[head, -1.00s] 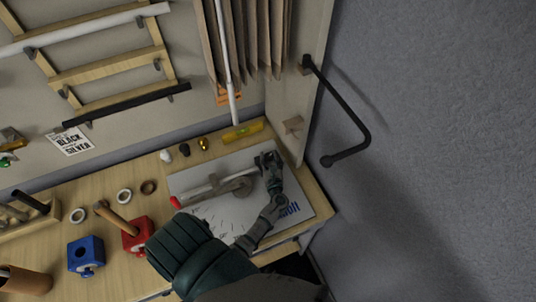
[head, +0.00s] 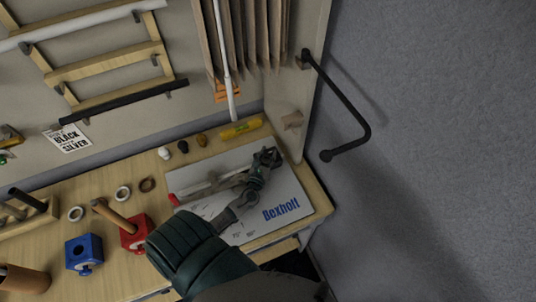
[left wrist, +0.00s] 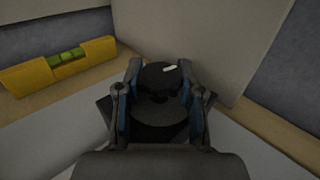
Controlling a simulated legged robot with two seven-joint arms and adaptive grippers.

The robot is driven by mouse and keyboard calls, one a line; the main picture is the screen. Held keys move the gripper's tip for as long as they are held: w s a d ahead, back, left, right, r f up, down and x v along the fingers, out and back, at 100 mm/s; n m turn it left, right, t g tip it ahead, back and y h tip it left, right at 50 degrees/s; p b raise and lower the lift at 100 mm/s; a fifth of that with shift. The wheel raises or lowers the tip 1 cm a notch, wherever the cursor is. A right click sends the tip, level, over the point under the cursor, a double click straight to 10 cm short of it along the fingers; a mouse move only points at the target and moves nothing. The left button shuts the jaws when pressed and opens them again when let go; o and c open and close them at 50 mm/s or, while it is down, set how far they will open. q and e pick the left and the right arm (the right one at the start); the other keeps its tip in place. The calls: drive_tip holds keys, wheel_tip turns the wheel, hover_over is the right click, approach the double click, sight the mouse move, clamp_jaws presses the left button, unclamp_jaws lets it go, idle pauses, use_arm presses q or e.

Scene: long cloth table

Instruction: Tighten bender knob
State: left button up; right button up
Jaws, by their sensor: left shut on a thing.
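The bender (head: 205,188) lies on a pale plate (head: 287,190) marked with blue lettering at the right end of the bench. Its handle has a red tip (head: 174,200) at the left. My left gripper (head: 268,157) is over the far right part of the plate, by the end of the bender. In the left wrist view, a dark round knob (left wrist: 158,112) with a small white mark sits between the two fingers, and the gripper is shut on it. In the head view the hand hides the knob and part of the bender. My right gripper is not in view.
A yellow spirit level (head: 241,129) lies behind the plate, near an upright panel and the wall. Red (head: 134,233) and blue (head: 84,252) blocks, rings (head: 123,193) and small caps (head: 183,147) stand to the left. A black bar handle (head: 342,110) juts out at upper right.

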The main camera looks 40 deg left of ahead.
use_arm(q)
drive_tip(key=shift+s+d+f, duration=0.1)
drive_tip(key=shift+s+f, duration=0.05)
drive_tip(key=shift+f, duration=0.15)
drive_tip(key=o, duration=1)
drive_tip(key=shift+o, duration=0.8)
drive_tip(key=shift+r, duration=0.25)
drive_tip(key=v, duration=1.2)
drive_tip(key=shift+s+f, duration=0.1)
drive_tip(key=shift+f, duration=0.05)
